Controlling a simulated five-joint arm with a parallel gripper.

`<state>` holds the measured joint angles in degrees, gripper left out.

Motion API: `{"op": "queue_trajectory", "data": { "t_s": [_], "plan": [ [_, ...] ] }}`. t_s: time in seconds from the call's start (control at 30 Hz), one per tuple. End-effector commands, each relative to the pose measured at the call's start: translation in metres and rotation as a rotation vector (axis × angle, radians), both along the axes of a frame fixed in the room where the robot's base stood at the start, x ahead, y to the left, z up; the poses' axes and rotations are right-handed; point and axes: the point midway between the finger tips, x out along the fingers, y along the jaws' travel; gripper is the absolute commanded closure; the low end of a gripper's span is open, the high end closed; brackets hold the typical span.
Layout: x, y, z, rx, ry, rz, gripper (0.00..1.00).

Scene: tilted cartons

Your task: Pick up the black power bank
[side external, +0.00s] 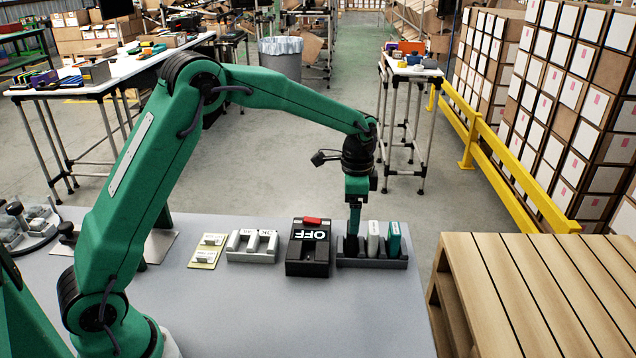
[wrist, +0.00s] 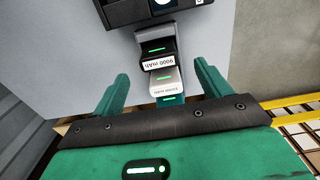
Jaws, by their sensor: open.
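The black power bank (side external: 351,248) stands in the left slot of a dark grey rack (side external: 372,263) on the table. In the wrist view the black power bank (wrist: 153,42) carries a white label reading 9000 mAh. A white power bank (side external: 373,240) and a teal one (side external: 394,238) stand to its right. My gripper (side external: 354,230) points down just above the black power bank, which it partly hides in the side view. In the wrist view my gripper (wrist: 161,69) is open, its teal fingers apart on either side of the row, with nothing held.
A black box marked OFF with a red switch (side external: 310,248) stands close to the rack's left. Farther left are a light grey holder (side external: 252,246) and a yellowish card (side external: 208,250). A wooden pallet (side external: 540,290) stands beyond the table's right edge. The table front is clear.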

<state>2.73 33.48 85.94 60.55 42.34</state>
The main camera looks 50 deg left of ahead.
Motion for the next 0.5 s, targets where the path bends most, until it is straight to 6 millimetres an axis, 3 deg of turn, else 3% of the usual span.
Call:
{"op": "queue_trajectory", "data": {
  "t_s": [0.3, 0.5],
  "plan": [
    [-0.001, 0.000, -0.023, 0.000, 0.001, 0.001, 0.24],
    [-0.001, 0.000, -0.025, 0.000, 0.000, 0.001, 0.24]
  ]
}}
